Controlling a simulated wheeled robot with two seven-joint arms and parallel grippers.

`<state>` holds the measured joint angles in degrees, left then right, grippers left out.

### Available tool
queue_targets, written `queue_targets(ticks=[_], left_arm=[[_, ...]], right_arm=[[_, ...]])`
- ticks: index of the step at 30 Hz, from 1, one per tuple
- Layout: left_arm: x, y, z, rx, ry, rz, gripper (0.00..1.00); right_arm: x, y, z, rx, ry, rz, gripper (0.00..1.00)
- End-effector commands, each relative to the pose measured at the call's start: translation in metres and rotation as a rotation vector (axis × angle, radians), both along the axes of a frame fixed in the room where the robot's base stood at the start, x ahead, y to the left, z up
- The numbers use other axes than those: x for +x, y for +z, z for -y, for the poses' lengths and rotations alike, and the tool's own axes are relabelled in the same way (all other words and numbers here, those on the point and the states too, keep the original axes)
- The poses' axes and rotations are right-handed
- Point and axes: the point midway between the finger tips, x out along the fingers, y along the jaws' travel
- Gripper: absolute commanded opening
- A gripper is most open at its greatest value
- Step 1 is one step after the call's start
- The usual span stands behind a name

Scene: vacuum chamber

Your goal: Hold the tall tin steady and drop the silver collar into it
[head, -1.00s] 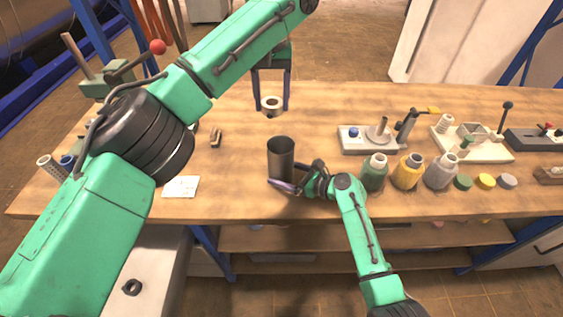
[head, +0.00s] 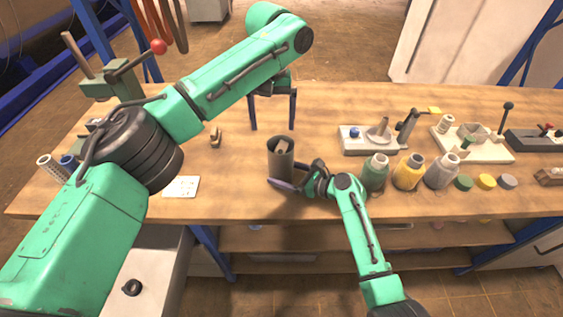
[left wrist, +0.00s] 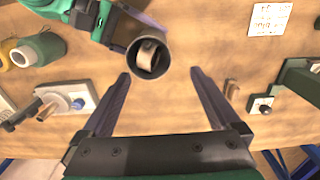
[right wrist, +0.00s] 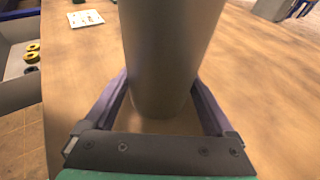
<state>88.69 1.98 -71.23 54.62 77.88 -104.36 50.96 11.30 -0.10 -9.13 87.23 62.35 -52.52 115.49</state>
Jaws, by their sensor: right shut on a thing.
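The tall tin (head: 281,166) is a dark grey cylinder standing upright on the bench; it fills the middle of the right wrist view (right wrist: 168,60). My right gripper (head: 283,185) is shut around its lower part, one finger on each side. The silver collar (left wrist: 147,55) lies inside the tin, tilted, seen through the open mouth in the left wrist view; its top also shows in the head view (head: 281,147). My left gripper (head: 273,128) is open and empty above the bench, behind the tin, fingers pointing down.
A white card (head: 181,187) and a small brown clip (head: 215,137) lie to the left. The bench behind the tin is clear.

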Motion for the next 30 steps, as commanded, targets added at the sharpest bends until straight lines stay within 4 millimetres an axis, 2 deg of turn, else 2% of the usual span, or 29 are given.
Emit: queue_targets(ticks=[7, 15, 18, 30], left_arm=[[0.000, 0.005, 0.001, -0.001, 0.000, 0.001, 0.96], [0.000, 0.060, 0.001, -0.001, 0.002, 0.002, 0.96], [0.000, 0.071, 0.001, 0.000, 0.000, 0.000, 0.96], [0.000, 0.075, 0.000, 0.000, -0.001, -0.001, 0.96]], right_arm=[[0.000, 0.000, 0.000, 0.000, 0.000, 0.000, 0.58], [0.000, 0.000, 0.000, 0.000, 0.001, 0.000, 0.57], [0.000, 0.000, 0.000, 0.000, 0.001, 0.000, 0.57], [0.000, 0.000, 0.000, 0.000, 0.000, 0.000, 0.57]])
